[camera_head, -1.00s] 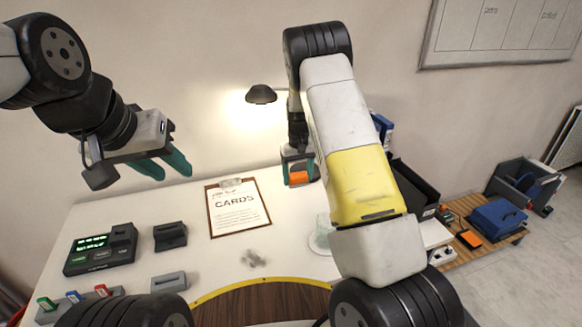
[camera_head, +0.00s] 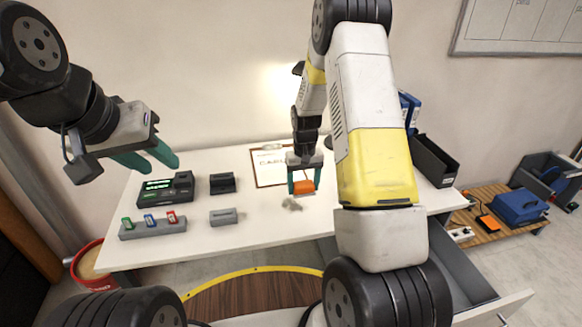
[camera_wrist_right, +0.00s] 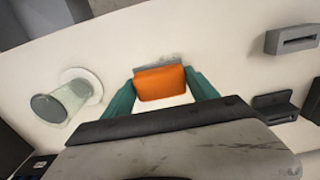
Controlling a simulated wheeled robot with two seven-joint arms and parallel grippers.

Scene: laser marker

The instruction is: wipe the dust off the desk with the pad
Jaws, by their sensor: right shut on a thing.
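My right gripper (camera_head: 304,184) is shut on the orange pad (camera_head: 303,187) over the white desk (camera_head: 250,228). The right wrist view shows the pad (camera_wrist_right: 160,83) between the teal fingers, with a grey edge along its far side. A grey dust patch (camera_head: 292,204) lies on the desk just in front of the pad; a grey smudge of it (camera_wrist_right: 172,59) shows beyond the pad in the wrist view. I cannot tell whether the pad touches the desk. My left gripper (camera_head: 148,158) is open and empty, raised above the desk's left back part.
A clipboard (camera_head: 264,168) lies behind the pad. A black device with a green display (camera_head: 165,188), a card holder (camera_head: 150,228) and small blocks stand to the left. A glass on a white disc (camera_wrist_right: 65,102) stands near the gripper. An open drawer (camera_head: 455,262) juts out at front right.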

